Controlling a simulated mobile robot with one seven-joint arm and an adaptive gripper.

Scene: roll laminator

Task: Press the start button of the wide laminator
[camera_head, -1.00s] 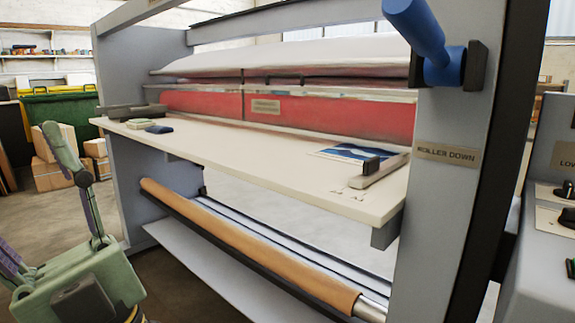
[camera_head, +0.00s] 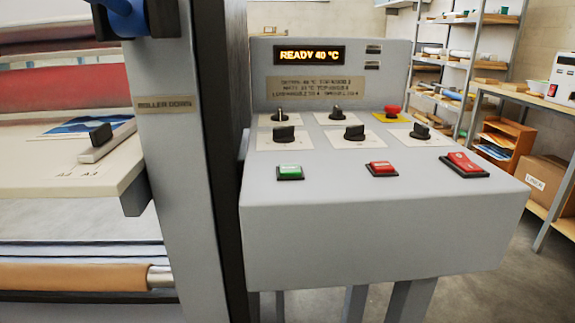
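The wide laminator's grey control console (camera_head: 380,235) fills the middle and right of the head view. A green button (camera_head: 290,172) sits at the left of its front row; its label is too small to read. A red button (camera_head: 381,168) is in the middle, and a larger red switch (camera_head: 464,164) on a dark base is at the right. Black knobs (camera_head: 284,133) and a red mushroom button on a yellow plate (camera_head: 391,111) sit behind them. The display (camera_head: 310,55) reads "READY 40 °C". My gripper is not in view.
The laminator's grey side post (camera_head: 180,150), marked "ROLLER DOWN", stands left of the console. A blue lever (camera_head: 125,15) is at its top. The feed table (camera_head: 70,165) extends left. Shelves (camera_head: 480,50) and a bench with boxes stand at right; some floor is clear there.

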